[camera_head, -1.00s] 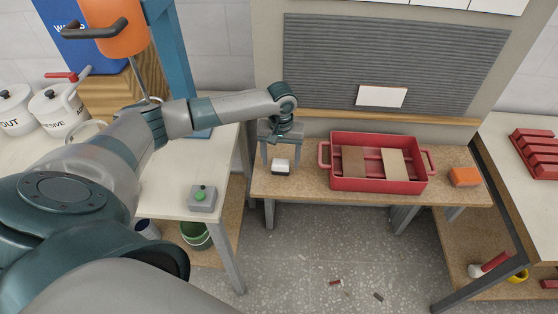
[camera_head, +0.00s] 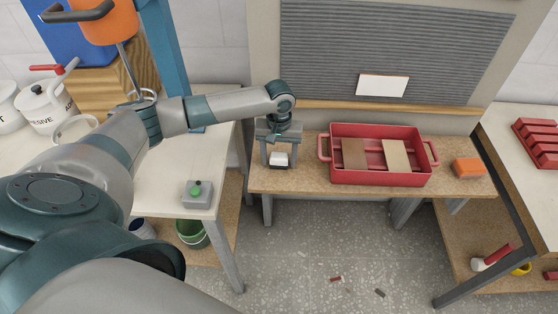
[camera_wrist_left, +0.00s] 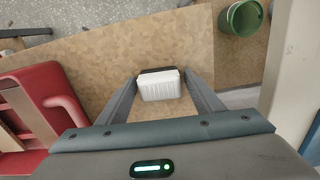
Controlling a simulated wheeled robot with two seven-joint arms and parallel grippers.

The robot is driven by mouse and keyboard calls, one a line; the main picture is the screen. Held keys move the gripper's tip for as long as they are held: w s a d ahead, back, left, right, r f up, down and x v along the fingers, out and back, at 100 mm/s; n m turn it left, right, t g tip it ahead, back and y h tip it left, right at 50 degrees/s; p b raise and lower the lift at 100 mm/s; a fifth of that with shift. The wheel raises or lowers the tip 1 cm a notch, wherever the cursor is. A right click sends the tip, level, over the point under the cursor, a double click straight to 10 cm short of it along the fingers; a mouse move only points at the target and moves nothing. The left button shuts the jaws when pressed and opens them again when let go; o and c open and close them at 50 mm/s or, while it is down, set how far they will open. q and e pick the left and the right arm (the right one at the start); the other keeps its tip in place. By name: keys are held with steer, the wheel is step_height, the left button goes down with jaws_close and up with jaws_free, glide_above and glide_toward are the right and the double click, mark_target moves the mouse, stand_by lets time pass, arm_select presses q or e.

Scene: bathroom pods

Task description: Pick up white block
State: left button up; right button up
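The white block (camera_head: 279,160), with a dark far side, sits on the wooden bench (camera_head: 300,180) left of the red tray. It also shows in the left wrist view (camera_wrist_left: 158,87). My left gripper (camera_head: 279,164) points down over the block. Its fingers are open, one on each side of the block; in the left wrist view (camera_wrist_left: 162,77) they show narrow gaps beside it. Whether a finger touches the block is hard to tell. My right gripper is in neither view.
The red tray (camera_head: 375,180) with flat tan and brown pieces stands just right of the block. An orange block (camera_head: 468,167) lies at the bench's right end. A white table (camera_head: 165,185) with a green-button box (camera_head: 197,194) is on the left.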

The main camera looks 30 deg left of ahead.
mark_target(279, 157)
arm_select(q)
steer(key=c, duration=0.8)
steer(key=shift+r, duration=0.1)
steer(key=shift+r, duration=0.45)
steer(key=r, duration=0.1)
steer(key=r+b, duration=0.1)
steer(key=r, duration=0.1)
steer(key=shift+s+d+r, duration=0.1)
steer(key=shift+s+d, duration=0.05)
steer(key=shift+s, duration=0.1)
steer(key=s+d+r+b, duration=0.2)
steer(key=s+r, duration=0.4)
steer(key=s, duration=0.4)
steer(key=shift+s+d+r, duration=0.25)
steer(key=shift+d+r, duration=0.1)
steer(key=shift+d, duration=0.45)
